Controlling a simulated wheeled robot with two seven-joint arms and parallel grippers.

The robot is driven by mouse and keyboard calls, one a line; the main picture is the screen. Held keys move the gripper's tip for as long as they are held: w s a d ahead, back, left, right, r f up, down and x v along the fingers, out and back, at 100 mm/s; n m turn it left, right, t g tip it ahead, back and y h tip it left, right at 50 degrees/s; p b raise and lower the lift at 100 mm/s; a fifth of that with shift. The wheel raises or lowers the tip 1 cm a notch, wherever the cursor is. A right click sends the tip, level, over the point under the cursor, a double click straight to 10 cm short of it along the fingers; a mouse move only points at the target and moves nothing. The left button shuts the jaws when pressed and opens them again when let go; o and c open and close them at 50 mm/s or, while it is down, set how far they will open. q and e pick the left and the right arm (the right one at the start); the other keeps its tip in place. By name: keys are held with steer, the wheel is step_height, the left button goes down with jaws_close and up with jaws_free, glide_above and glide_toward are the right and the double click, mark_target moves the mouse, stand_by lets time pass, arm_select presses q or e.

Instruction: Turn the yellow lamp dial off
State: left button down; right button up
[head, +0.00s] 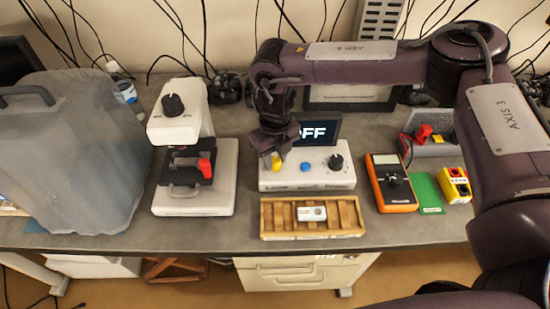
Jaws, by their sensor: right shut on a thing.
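A white control box (320,172) stands on the grey bench, with a yellow dial (276,162) at its left, a blue knob (305,167) in the middle and a black knob (336,162) at its right. A dark screen (318,131) behind it shows letters that read "FF", with the left part hidden by my gripper. My right gripper (275,153) points down at the yellow dial and is shut on it, covering its upper part. My left gripper is not in view.
A wooden tray (350,230) with a small white device lies in front of the box. A microscope-like stand (222,180) and a large translucent jug (70,160) are to the left. An orange multimeter (391,183), green card (427,192) and yellow block (455,184) are to the right.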

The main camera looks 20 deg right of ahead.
mark_target(275, 160)
steer(key=n+b, duration=0.1)
steer(key=n, duration=0.5)
steer(key=shift+b, duration=0.4)
steer(key=n+b, duration=0.1)
steer(key=n, duration=0.4)
steer(key=shift+w, duration=0.1)
steer(key=shift+r+n, duration=0.1)
steer(key=shift+n, duration=0.3)
steer(key=o, duration=1)
steer(key=shift+c, duration=0.2)
step_height(275, 160, up, 8)
steer(key=shift+f, duration=0.15)
